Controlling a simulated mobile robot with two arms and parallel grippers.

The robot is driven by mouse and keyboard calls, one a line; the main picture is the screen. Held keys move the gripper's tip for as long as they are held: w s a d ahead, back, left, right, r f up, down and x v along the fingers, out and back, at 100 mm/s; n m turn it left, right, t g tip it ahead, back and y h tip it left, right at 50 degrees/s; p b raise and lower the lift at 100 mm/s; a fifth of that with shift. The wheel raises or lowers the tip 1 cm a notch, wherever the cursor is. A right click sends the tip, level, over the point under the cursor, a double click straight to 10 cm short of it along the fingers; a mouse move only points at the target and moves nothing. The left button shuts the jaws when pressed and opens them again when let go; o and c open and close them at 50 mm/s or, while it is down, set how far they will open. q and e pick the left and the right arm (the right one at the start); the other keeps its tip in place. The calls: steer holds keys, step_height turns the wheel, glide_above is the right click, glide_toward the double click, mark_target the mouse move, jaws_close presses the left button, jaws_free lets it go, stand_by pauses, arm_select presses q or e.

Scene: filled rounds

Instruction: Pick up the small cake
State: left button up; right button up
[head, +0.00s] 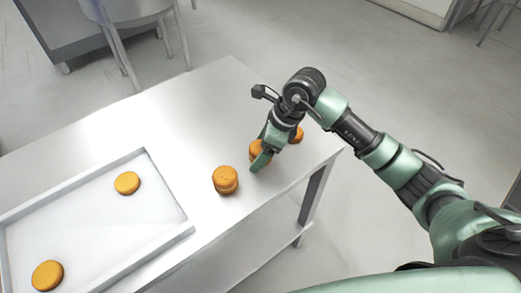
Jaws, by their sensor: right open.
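Several small round orange-brown cakes show in the head view. One cake (225,180), which looks like a stack of two, stands on the white table (190,110) left of my right gripper. Another cake (256,148) is at my right gripper (261,160), partly hidden behind its fingers. A third cake (297,135) sits just right of the gripper, partly covered by it. My right gripper is open and points down at the middle cake; whether it touches the cake I cannot tell. My left gripper is not in view.
A white tray (187,229) with a raised rim lies on the left of the table and holds two single cakes (127,183) (47,275). The table's right edge is close to the gripper. A chair (125,20) stands beyond the table.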

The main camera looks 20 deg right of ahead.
steer(key=c, duration=0.9)
steer(key=shift+r, duration=0.1)
steer(key=shift+c, duration=0.2)
